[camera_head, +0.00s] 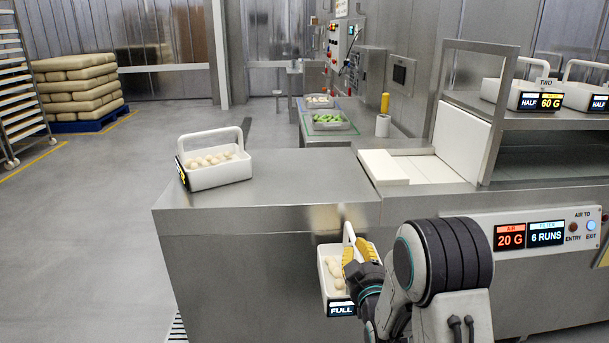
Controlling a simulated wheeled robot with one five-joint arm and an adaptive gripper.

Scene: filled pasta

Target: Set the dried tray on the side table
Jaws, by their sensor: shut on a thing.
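My gripper (354,254), with yellow fingers, is shut on the upright handle of a white tray (325,292). The tray holds pale pasta pieces and has a dark label reading FULL. It hangs in front of the steel counter's front face, below its top; my gripper and arm hide its right part. A second white tray (221,178) with a raised handle and pale pieces stands on the left end of the steel counter (290,195). Which surface is the side table I cannot tell for sure.
The counter top right of the second tray is bare. A machine panel (535,236) reads 20 G and 6 RUNS. White trays (520,95) stand on the upper right shelf. Farther back, a bench carries a tray of green pieces (326,122). Stacked sacks (80,90) and open floor lie left.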

